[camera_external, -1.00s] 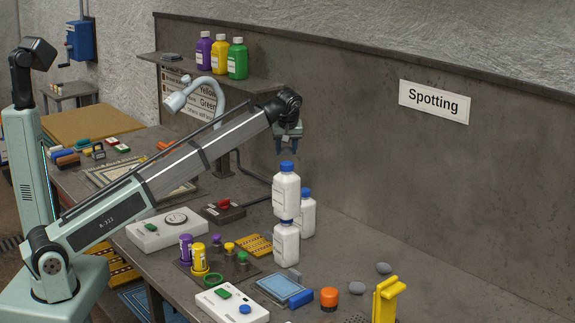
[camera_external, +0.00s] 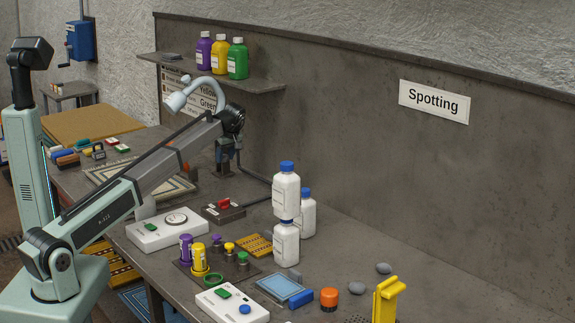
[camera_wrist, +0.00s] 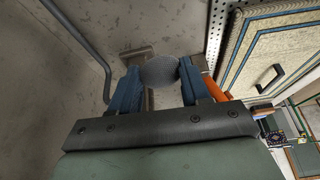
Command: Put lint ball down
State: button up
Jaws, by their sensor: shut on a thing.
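My gripper (camera_wrist: 158,88) is shut on a grey lint ball (camera_wrist: 160,69), which sits between the blue fingertips in the wrist view. In the outside view my gripper (camera_external: 225,170) hangs near the foot of the lamp, above the back of the bench. The ball cannot be made out there. Two more grey lint balls (camera_external: 357,288) (camera_external: 383,268) lie on the bench at the front right, well away from my gripper.
A bordered rug piece (camera_wrist: 268,50) lies right of the fingers, with an orange object (camera_wrist: 213,85) close by. The curved lamp (camera_external: 205,82) rises beside my gripper. Stacked white bottles (camera_external: 286,190) stand to the right.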

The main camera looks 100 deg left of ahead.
aim_at(223, 186)
jog(key=shift+s+a+f, duration=0.15)
jog(key=shift+s+a, duration=0.1)
jog(key=shift+s, duration=0.15)
jog(key=shift+f, duration=4.95)
jog(key=shift+f, duration=0.1)
jog(key=o, duration=1)
jog(key=v, duration=1.2)
jog(key=shift+w, duration=0.1)
jog(key=shift+c, duration=0.3)
